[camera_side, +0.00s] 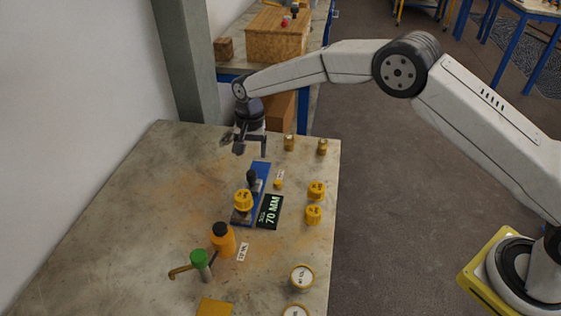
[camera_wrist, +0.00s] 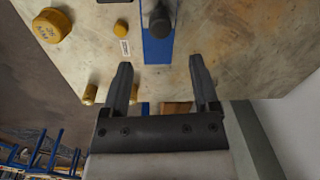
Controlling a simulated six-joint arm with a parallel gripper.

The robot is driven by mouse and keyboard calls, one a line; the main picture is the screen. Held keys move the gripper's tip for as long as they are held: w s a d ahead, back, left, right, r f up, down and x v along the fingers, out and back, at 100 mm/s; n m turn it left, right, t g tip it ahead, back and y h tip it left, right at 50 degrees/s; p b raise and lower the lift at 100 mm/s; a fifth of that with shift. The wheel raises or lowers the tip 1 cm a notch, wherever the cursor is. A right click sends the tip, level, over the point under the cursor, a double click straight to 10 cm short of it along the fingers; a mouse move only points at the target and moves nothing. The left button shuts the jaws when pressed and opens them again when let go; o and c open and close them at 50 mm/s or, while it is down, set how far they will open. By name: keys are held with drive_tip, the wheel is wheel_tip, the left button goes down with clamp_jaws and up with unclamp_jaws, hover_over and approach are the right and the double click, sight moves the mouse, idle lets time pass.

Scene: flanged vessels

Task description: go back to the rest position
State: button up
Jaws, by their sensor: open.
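My gripper (camera_side: 240,140) hangs above the far part of the table in the side view, beyond the blue plate (camera_side: 262,172). In the wrist view my gripper (camera_wrist: 162,75) has its two fingers wide apart, with nothing between them. The blue plate also shows in the wrist view (camera_wrist: 158,50), with a dark upright knob (camera_wrist: 159,20) on it ahead of the fingertips. In the side view a yellow flanged piece (camera_side: 243,200) sits at the near end of the plate, and the dark knob (camera_side: 252,178) stands behind it.
A black display reading 70 MM (camera_side: 270,211) lies right of the plate. Yellow pieces (camera_side: 316,189) stand along the table's right side. An orange bottle (camera_side: 223,239) and a green-capped vessel (camera_side: 201,264) stand nearer. The table's left part (camera_side: 130,220) is clear. A wall and a pillar (camera_side: 187,60) rise beyond.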

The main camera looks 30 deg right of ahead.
drive_tip(key=shift+d+r, duration=0.1)
idle(0.3)
drive_tip(key=s+d+r+n+t, duration=0.1)
drive_tip(key=s+d+r+n, duration=0.15)
drive_tip(key=s+d, duration=0.35)
drive_tip(key=s+d+r+n, duration=0.1)
drive_tip(key=s+d+r, duration=0.3)
drive_tip(key=s+d, duration=0.15)
drive_tip(key=s+d+n, duration=0.2)
drive_tip(key=s+d, duration=0.1)
drive_tip(key=s, duration=0.6)
drive_tip(key=s+d+n+t, duration=0.1)
drive_tip(key=s+d, duration=0.2)
drive_tip(key=s, duration=0.6)
drive_tip(key=shift+s+r+n, duration=0.3)
drive_tip(key=shift+s+n, duration=0.05)
drive_tip(key=shift+s, duration=0.05)
